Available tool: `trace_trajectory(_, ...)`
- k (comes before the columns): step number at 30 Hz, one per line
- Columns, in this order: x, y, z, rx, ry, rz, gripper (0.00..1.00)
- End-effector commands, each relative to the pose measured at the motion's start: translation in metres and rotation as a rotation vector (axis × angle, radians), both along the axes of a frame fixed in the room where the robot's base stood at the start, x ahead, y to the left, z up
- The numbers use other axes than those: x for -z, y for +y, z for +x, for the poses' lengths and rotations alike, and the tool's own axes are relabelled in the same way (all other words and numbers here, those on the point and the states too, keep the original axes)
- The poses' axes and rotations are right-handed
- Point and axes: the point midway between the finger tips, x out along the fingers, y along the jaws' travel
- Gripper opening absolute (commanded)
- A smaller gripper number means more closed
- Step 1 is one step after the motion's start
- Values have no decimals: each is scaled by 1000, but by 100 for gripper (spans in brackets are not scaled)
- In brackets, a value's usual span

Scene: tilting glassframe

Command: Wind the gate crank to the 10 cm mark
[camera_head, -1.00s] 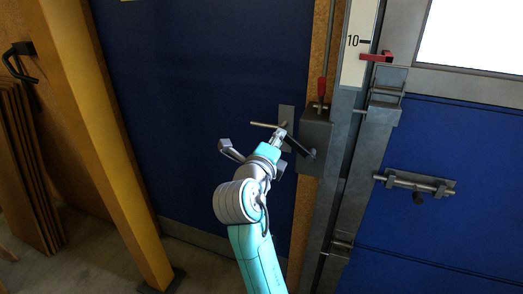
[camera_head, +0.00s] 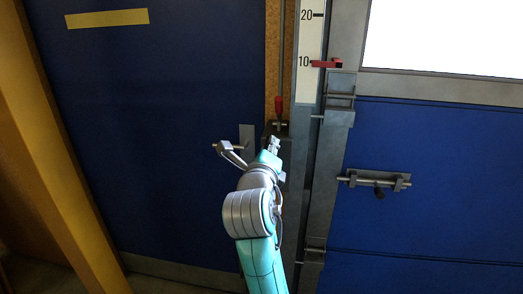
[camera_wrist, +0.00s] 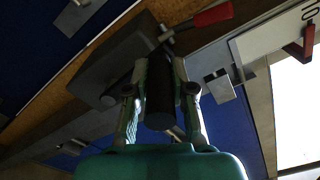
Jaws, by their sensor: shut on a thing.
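My gripper (camera_wrist: 160,98) is shut on the dark cylindrical crank handle (camera_wrist: 160,108) in the wrist view. The grey crank box (camera_wrist: 105,65) is just behind it; it also shows on the post in the head view (camera_head: 270,130). In the head view my gripper (camera_head: 273,143) is in front of the box, and the crank is mostly hidden. The white scale (camera_head: 307,85) shows marks 10 and 20. The red pointer (camera_head: 327,64) on the gate (camera_head: 430,165) is at or slightly below the 10 mark and covers part of its tick.
A red-handled lever (camera_head: 279,106) stands up at the box top, close to my gripper in the wrist view (camera_wrist: 212,15). A blue door with a handle (camera_head: 228,147) is left of the post. A bolt (camera_head: 374,182) is on the blue gate. A yellow post (camera_head: 62,170) is at the left.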

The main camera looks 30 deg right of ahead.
Motion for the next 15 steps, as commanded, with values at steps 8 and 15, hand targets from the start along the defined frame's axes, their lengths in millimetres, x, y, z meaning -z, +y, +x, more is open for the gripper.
trace_trajectory(8, -2, -8, -6, 4, -1, -3, 0)
trace_trajectory(15, -2, -9, -7, 4, -1, -4, 0)
